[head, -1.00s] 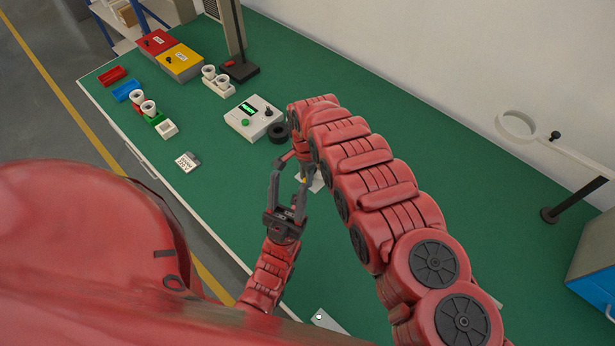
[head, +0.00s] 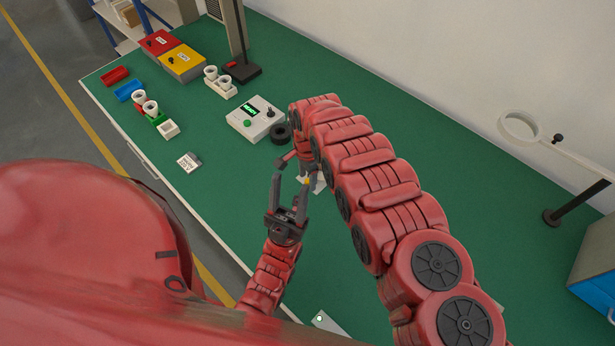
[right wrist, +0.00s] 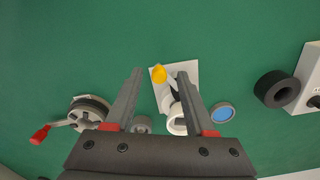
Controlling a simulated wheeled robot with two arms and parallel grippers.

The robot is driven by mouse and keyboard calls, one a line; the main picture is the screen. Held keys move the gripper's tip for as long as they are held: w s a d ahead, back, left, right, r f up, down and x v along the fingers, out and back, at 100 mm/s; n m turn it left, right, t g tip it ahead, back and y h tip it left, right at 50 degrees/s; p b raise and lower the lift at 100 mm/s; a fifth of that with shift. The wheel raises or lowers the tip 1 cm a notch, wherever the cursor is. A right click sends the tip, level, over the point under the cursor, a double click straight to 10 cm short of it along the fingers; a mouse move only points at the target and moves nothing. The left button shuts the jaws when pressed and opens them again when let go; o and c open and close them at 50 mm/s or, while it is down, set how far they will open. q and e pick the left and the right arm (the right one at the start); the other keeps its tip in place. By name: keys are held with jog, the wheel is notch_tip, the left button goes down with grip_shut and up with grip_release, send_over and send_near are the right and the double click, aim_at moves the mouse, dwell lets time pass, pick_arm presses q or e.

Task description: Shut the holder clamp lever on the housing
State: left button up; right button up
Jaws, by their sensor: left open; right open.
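A white plate (right wrist: 190,72) lies on the green bench, with a white ring-shaped holder (right wrist: 177,122) and a pale lever with a yellow end (right wrist: 159,73). This looks like the housing with its clamp lever; how far the lever is turned is unclear. My right gripper (right wrist: 159,72) is open above it, with the yellow end between its fingertips in the picture; contact cannot be told. In the head view the plate (head: 319,186) is mostly hidden by my arms. My left gripper (head: 290,182) is open and empty, close beside the right wrist.
A grey round device with a red handle (right wrist: 40,134) and a blue-topped disc (right wrist: 222,112) flank the plate. A black ring (head: 281,133) lies beside a white control box (head: 255,118). Bulb holders, bins and red and yellow boxes stand farther left. Bench around the card (head: 189,161) is clear.

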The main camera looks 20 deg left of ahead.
notch_tip(320, 180, up, 8)
jog(key=b, duration=0.3)
jog(key=shift+r, duration=0.15)
notch_tip(320, 180, up, 9)
jog(key=p, duration=0.7)
jog(key=shift+p, duration=0.4)
jog(key=shift+s+f, duration=0.1)
jog(key=shift+f, duration=0.1)
